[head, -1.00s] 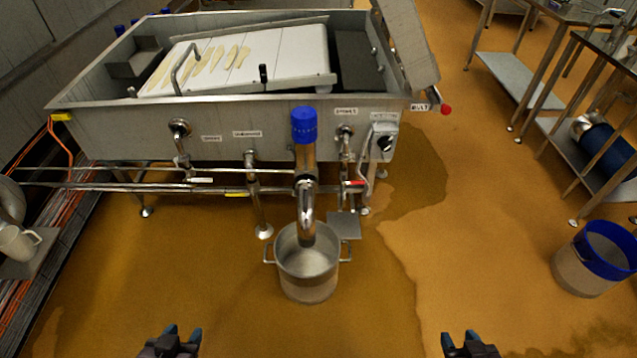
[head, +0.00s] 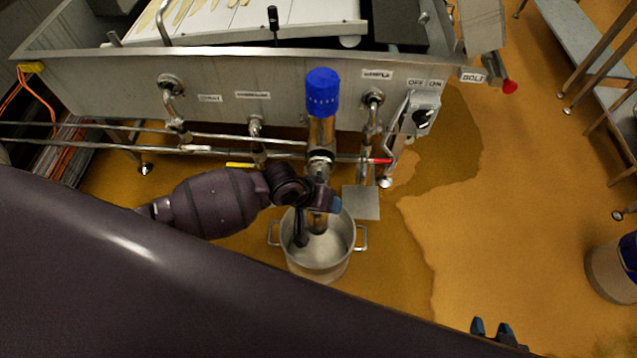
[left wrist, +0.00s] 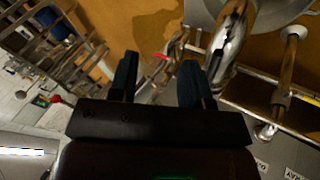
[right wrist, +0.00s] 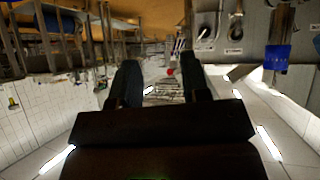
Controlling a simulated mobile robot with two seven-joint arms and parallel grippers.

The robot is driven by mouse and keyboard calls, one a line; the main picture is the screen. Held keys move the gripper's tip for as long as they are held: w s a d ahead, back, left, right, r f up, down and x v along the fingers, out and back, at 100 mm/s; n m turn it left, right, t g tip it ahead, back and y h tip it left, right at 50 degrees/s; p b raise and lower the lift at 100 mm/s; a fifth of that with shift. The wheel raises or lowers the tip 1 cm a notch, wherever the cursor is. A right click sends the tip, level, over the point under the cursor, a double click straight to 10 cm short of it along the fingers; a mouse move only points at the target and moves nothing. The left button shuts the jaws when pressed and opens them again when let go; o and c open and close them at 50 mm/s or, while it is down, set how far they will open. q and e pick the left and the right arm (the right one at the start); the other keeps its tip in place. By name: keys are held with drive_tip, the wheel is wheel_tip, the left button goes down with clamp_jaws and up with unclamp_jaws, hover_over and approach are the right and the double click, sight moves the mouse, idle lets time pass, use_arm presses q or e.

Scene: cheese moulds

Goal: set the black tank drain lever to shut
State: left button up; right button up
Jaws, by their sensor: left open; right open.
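A black-handled lever (head: 273,18) stands upright at the tank's front rim in the head view. I cannot tell whether it is the drain lever. The steel drain pipe (head: 321,135), topped by a blue cap (head: 321,92), comes down in front of the tank (head: 110,85) over a steel pot (head: 318,268). My left gripper (head: 318,220) is open beside the pipe's lower end and hides part of it. In the left wrist view my left gripper (left wrist: 158,75) is empty, with the curved pipe (left wrist: 232,45) to its right. My right gripper (head: 492,330) is open and empty, low at right; it also shows in the right wrist view (right wrist: 160,72).
Pipe valves with white (head: 197,148), yellow (head: 239,165) and red (head: 379,161) handles run along the tank front. A switch box (head: 421,115) is at its right end. My left arm covers the lower left. Open wet floor (head: 470,240) lies to the right.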

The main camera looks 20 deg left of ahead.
use_arm(q)
drive_tip(key=w+a+n+g+y+b, duration=0.2)
drive_tip(key=w+a+n+g+y, duration=0.15)
drive_tip(key=w+a, duration=0.55)
drive_tip(key=b+x, duration=0.1)
drive_tip(key=x, duration=0.2)
drive_tip(key=b+x, duration=0.1)
drive_tip(key=x, duration=0.2)
drive_tip(key=b+x, duration=0.1)
drive_tip(key=x, duration=0.3)
drive_tip(key=shift+w+d+b, duration=0.3)
drive_tip(key=shift+d, duration=0.05)
drive_tip(key=shift+d+f, duration=0.1)
drive_tip(key=shift+f, duration=0.3)
drive_tip(key=shift+w, duration=0.1)
use_arm(e)
drive_tip(key=shift+g, duration=0.4)
drive_tip(key=f, duration=0.5)
drive_tip(key=shift+s+f, duration=0.2)
drive_tip(key=shift+f, duration=0.05)
use_arm(q)
clamp_jaws()
use_arm(e)
drive_tip(key=shift+s+f, duration=0.25)
drive_tip(key=shift+s, duration=0.2)
